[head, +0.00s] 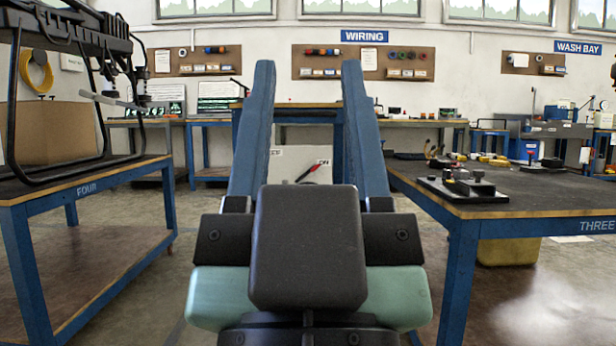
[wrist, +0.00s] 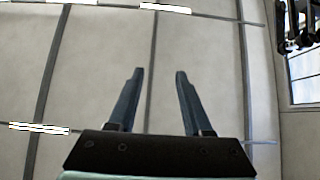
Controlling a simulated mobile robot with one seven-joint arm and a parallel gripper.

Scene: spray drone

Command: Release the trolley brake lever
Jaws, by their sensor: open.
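In the head view a small lever with a red grip (head: 313,167) sits on a pale panel (head: 291,156), between and beyond my fingers. It slants up to the right, towards a label that seems to read "ON". A partly hidden label is at the panel's left. The panel is below a blue-framed bench or trolley top (head: 290,105). My gripper (head: 308,64) is open and empty, its two blue fingers pointing up, well nearer than the lever and not touching it. In the wrist view the open gripper (wrist: 160,71) has only pale ceiling-like panels behind it; no lever shows.
Bench FOUR (head: 88,186) with a dark drone frame (head: 70,40) stands at the left. Bench THREE (head: 540,205) with a black fixture (head: 462,186) stands at the right. Some floor (head: 185,215) shows clear between bench FOUR and my gripper.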

